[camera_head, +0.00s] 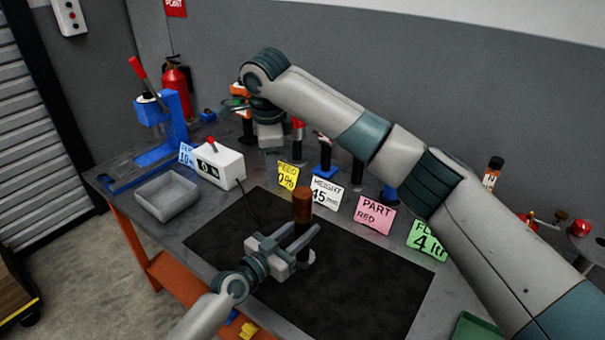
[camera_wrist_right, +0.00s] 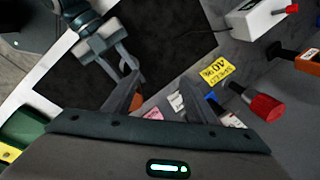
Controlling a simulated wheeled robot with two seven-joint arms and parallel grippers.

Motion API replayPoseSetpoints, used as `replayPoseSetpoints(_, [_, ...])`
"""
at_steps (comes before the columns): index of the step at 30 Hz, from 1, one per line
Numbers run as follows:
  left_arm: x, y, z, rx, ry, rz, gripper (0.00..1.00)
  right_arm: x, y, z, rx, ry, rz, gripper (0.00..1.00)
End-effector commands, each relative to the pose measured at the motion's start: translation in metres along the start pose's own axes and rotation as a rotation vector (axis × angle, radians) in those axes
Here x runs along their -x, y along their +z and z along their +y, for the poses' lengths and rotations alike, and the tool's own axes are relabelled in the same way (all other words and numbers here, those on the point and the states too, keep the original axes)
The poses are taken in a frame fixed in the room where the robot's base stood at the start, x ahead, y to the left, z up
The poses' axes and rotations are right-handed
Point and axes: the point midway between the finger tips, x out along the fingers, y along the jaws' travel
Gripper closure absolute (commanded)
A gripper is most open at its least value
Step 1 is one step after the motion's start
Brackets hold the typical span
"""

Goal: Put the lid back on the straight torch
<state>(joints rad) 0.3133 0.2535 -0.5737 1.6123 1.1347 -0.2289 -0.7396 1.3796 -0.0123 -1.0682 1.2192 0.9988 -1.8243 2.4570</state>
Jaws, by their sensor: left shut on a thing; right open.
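My left gripper (camera_head: 298,238) is shut on a dark upright cylinder with a brown top (camera_head: 302,205), over the black mat (camera_head: 350,290); I take it for the torch. The brown top also shows in the right wrist view (camera_wrist_right: 137,102). My right gripper (camera_head: 270,146) is beyond it, toward the back of the table; its open fingers show in the right wrist view (camera_wrist_right: 160,100), with nothing clearly held. I cannot tell which part is the lid.
Cards stand along the mat's back edge, including a yellow one (camera_head: 287,176) and a pink one (camera_head: 374,214). A grey tray (camera_head: 168,196), a white display box (camera_head: 219,165) and a blue press (camera_head: 160,125) are at left. My right arm hides part of the back row.

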Motion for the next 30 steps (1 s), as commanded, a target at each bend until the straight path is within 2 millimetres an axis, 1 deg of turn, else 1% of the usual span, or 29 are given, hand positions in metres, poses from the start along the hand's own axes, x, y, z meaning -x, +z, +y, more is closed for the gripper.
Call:
replayPoseSetpoints(1, [0.000,0.001,0.000,0.000,0.000,-0.001,1.00,0.003,0.001,-0.002,0.076,-0.008,-0.003,0.48])
replayPoseSetpoints(4, [0.000,0.001,0.000,0.000,0.000,-0.001,1.00,0.004,-0.001,-0.001,0.232,-0.005,-0.005,0.48])
replayPoseSetpoints(15, [0.000,0.001,0.000,0.000,0.000,-0.001,1.00,0.002,-0.013,0.005,0.801,0.035,-0.016,0.48])
replayPoseSetpoints(30, [0.000,0.001,0.000,0.000,-0.001,-0.001,1.00,0.000,-0.030,0.015,1.564,0.079,-0.076,0.48])
